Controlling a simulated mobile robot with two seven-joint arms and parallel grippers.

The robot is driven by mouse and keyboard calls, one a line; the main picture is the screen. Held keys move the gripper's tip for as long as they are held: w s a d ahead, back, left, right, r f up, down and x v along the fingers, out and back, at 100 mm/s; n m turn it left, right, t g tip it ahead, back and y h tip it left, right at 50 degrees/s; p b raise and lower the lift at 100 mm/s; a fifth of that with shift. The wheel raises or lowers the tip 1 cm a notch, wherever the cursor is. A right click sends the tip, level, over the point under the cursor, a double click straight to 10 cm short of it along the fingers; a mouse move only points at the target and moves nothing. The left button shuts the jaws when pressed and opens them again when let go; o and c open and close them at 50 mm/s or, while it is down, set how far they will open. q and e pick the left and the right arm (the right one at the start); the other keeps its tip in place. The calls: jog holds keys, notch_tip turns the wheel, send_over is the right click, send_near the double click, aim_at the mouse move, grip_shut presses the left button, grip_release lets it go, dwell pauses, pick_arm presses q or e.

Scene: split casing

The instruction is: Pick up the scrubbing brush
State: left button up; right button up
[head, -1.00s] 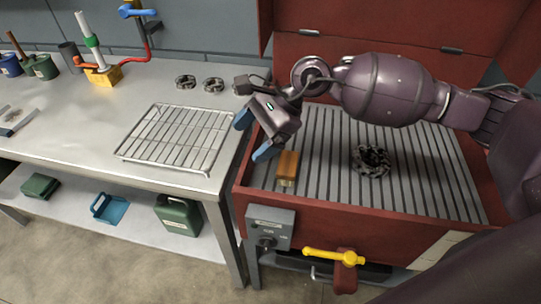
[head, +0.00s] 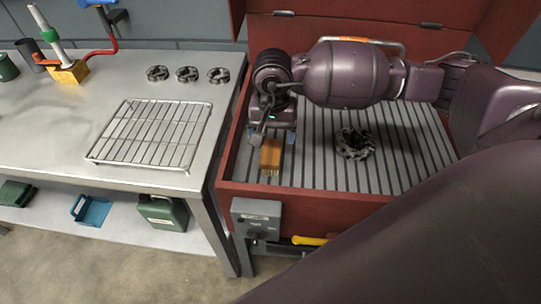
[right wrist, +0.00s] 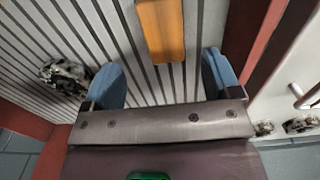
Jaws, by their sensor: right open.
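The scrubbing brush (head: 271,155), a wooden block with pale bristles, rests on the slatted bed of the red cabinet, near its left wall. In the right wrist view its orange-brown block (right wrist: 161,28) lies ahead of the fingers, between their lines. My right gripper (head: 272,138) is over the far end of the brush, pointing down. Its blue fingers are open on either side in the right wrist view (right wrist: 163,80), with nothing between them; I see no contact. My left gripper is not in view.
A dark gear-like part (head: 355,144) lies on the slats right of the brush. The red cabinet's wall (head: 222,160) is close on the left. A steel bench (head: 60,130) beside it holds a wire rack (head: 150,137) and 3 dark rings (head: 188,74).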

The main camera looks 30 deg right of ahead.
aim_at(271, 151)
jog(key=f, duration=0.8)
jog(key=shift+w+b, duration=0.3)
jog(key=shift+b, duration=0.05)
jog(key=c, duration=1.1)
